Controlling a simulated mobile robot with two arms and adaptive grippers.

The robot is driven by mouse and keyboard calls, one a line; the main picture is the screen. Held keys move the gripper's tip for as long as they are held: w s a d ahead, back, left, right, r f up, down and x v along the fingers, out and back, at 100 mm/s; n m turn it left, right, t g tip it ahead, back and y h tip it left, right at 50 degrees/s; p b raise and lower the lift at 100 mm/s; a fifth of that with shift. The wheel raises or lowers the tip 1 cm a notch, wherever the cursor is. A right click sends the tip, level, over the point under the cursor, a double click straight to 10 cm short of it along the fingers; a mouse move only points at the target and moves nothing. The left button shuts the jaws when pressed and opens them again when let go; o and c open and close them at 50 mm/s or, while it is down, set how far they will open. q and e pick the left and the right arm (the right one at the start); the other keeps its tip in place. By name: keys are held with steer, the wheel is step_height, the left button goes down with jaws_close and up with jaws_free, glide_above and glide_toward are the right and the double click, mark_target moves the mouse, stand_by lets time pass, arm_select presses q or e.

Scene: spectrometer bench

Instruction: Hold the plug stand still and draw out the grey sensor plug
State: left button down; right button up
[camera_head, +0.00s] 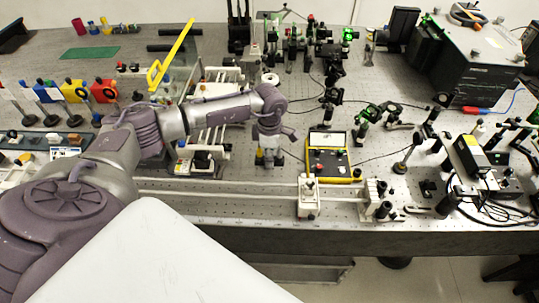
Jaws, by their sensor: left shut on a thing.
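My left gripper (268,147) points down at the bench, left of the yellow meter (328,155). It is shut on a small upright piece with yellow and dark parts, which seems to be the plug stand (260,158). The fingers and wrist cover most of it. A small grey part (279,158) shows just right of the fingertips; I cannot tell whether it is the grey sensor plug. My right gripper is not in view.
A long rail (220,192) runs along the front edge, with a white block (309,197) on it. Optics and cables crowd the right side. Colored holders (75,91) stand at left, and a yellow-edged clear panel (172,58) stands behind my left arm.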

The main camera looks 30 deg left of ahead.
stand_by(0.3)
arm_select(q)
steer(key=c, duration=0.7)
jaws_free()
steer(key=shift+o, duration=0.2)
